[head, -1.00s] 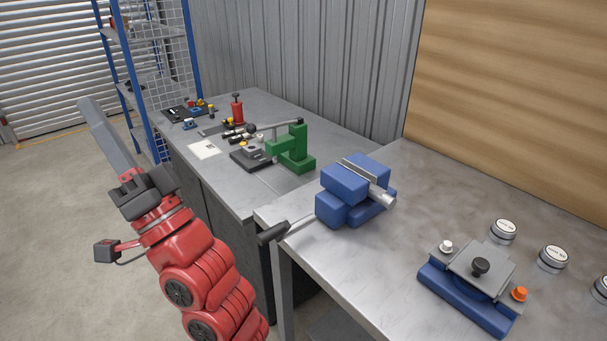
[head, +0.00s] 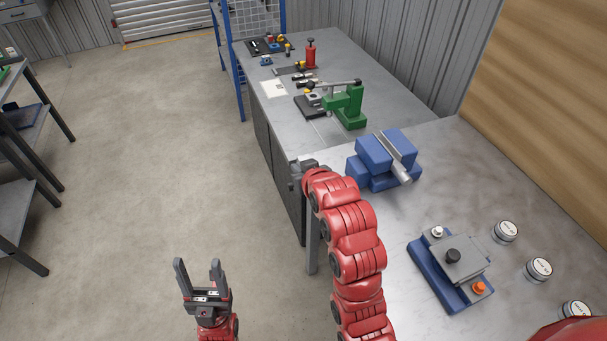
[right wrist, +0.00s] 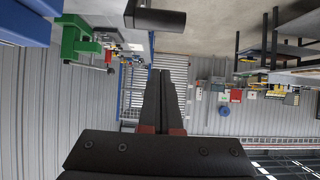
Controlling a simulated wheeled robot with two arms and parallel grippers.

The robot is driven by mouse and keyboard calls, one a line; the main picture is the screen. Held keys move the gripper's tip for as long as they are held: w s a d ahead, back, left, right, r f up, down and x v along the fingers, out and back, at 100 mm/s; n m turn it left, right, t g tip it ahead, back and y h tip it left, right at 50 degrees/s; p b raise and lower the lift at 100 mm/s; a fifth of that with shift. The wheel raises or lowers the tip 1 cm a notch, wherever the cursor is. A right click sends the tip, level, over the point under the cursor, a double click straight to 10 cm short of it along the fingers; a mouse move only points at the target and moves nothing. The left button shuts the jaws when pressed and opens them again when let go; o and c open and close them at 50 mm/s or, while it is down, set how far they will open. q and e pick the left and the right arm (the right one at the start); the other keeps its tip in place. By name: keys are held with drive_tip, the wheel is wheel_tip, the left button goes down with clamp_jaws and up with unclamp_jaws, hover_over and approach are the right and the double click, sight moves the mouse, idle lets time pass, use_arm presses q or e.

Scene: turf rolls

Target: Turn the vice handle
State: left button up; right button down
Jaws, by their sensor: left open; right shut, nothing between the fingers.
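In the right wrist view the handle's dark grip (right wrist: 155,19) shows at the top, with part of the blue vice (right wrist: 25,22) at upper left. My right gripper (right wrist: 160,73) is shut and empty, with the grip showing above its fingertips; no contact is visible. In the head view its fingers cannot be made out. My left gripper (head: 199,268) is open and empty over the floor, left of the bench.
A green press (head: 346,108) and a red bottle-shaped item (head: 311,53) stand on the far bench. A blue fixture (head: 450,268) and several round tins (head: 506,231) are on the near bench. Dark shelving (head: 22,150) stands at far left. The floor between is clear.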

drive_tip(key=f, duration=0.1)
drive_tip(key=w+f, duration=0.1)
drive_tip(key=f, duration=0.1)
drive_tip(key=w+f, duration=0.1)
drive_tip(key=shift+w+a+f, duration=0.2)
drive_tip(key=shift+a+f, duration=0.15)
drive_tip(key=shift+s+d+f+p, duration=0.15)
drive_tip(key=shift+s+p, duration=0.15)
drive_tip(key=shift+s, duration=0.05)
drive_tip(key=shift+f, duration=0.1)
